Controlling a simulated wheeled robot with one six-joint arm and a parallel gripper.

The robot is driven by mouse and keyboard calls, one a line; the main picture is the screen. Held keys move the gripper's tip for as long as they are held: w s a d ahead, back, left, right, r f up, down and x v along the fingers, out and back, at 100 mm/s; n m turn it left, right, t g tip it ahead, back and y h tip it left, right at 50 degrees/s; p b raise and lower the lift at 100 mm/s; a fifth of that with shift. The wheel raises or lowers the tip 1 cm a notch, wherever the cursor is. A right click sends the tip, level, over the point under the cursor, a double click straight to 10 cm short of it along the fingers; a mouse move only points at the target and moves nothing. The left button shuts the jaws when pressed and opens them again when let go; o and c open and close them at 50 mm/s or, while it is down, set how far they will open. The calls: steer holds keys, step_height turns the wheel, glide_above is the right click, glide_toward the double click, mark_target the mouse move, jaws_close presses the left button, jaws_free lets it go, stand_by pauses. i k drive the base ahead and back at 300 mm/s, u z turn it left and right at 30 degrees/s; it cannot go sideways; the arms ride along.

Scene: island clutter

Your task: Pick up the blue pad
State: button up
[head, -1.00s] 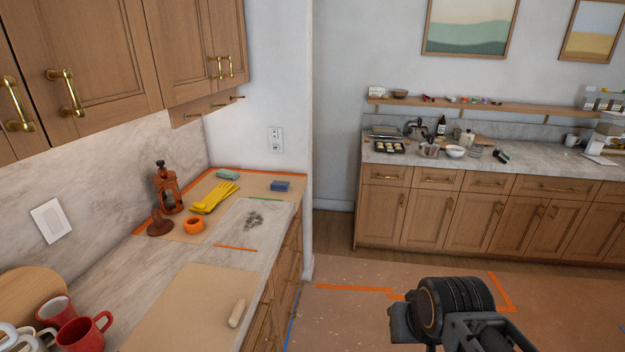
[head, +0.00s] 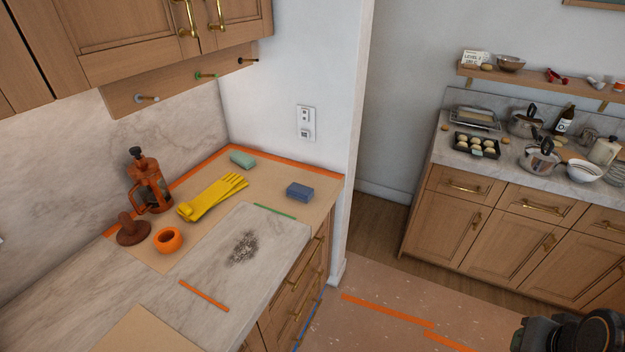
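The blue pad (head: 299,192) is a small block lying on brown paper near the right end of the left counter, by the wall corner. A green pad (head: 242,159) lies farther back to its left. Part of my arm shows at the bottom right corner of the head view, well to the right of and apart from the counter. My gripper's fingers are not visible.
Yellow gloves (head: 212,197), an orange tape roll (head: 168,240), a brown plunger-like tool (head: 133,230) and a French press (head: 148,181) stand left of the pad. Dark debris (head: 242,248) lies on the marble. Wall cabinets (head: 110,40) hang above. The floor beside the counter is open.

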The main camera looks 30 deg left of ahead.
mark_target(302, 193)
steer(key=u, duration=0.4)
steer(key=i, duration=0.85)
steer(key=u, duration=1.45)
steer(key=i, duration=0.6)
steer(key=u, duration=0.6)
